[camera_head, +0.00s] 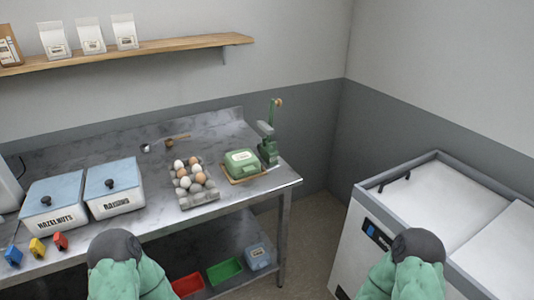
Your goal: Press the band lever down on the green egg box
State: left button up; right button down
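The green egg box (241,161) sits closed on a small wooden board (246,179) near the right end of the metal table. A green banding device (267,147) stands just behind and to the right of it. Its upright lever (273,112) has a light brown knob and points up. My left arm shows at the bottom left and my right arm at the bottom right, both well short of the egg box. Neither gripper's fingers can be seen.
An egg tray (199,199) with several eggs stands left of the egg box. Two blue-lidded bins, hazelnuts (54,202) and raisins (115,187), stand further left. A white chest freezer (420,210) is at the right. Red and green trays (225,270) lie on the lower shelf.

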aim_at(267, 128)
jog(key=i+l+u, duration=0.75)
jog(key=l, duration=0.3)
jog(key=i+l+u, duration=0.25)
jog(key=l, duration=0.2)
